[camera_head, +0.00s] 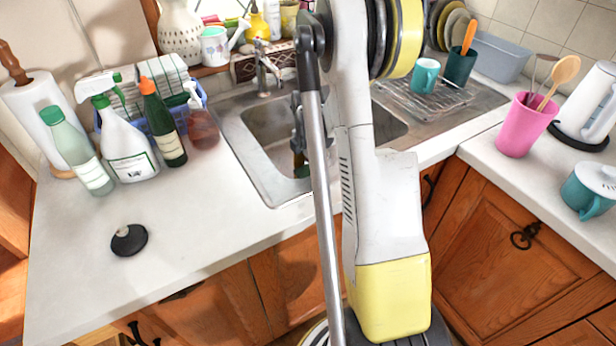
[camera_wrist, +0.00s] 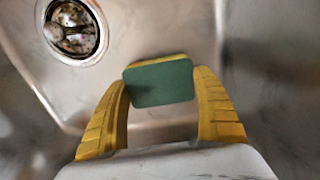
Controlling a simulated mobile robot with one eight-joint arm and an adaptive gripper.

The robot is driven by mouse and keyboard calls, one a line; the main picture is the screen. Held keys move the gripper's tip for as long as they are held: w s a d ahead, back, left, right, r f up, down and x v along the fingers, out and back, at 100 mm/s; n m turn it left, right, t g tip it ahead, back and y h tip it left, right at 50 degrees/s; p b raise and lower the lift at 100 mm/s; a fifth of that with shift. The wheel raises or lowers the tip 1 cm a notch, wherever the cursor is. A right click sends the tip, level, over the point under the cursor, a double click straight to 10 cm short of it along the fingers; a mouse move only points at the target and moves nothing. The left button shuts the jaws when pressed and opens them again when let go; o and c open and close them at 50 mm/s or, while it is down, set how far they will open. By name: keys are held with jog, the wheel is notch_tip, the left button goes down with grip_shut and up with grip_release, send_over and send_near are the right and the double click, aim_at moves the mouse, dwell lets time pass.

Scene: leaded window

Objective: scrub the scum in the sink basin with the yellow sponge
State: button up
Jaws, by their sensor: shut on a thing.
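The sponge (camera_wrist: 160,82) is between the two yellow fingers of my gripper (camera_wrist: 162,88) in the wrist view. Its dark green face shows, with a thin yellow edge along the top. My gripper is shut on it, inside the sink basin (camera_wrist: 150,30). In the head view the basin (camera_head: 262,122) is partly hidden by my arm, and a small green bit of the sponge (camera_head: 300,160) shows low in it. A faint brownish smear that may be scum (camera_wrist: 45,140) lies at the lower left of the wrist view. I cannot tell whether the sponge touches the basin.
The round drain (camera_wrist: 74,28) is at the upper left of the wrist view. A tap (camera_head: 264,72) stands behind the basin. Bottles (camera_head: 125,140) crowd the counter at left, with a black stopper (camera_head: 129,240) in front. A wire rack (camera_head: 425,97) is at right.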

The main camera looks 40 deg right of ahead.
jog(key=shift+r+p, duration=2.3)
jog(key=shift+r, duration=1.5)
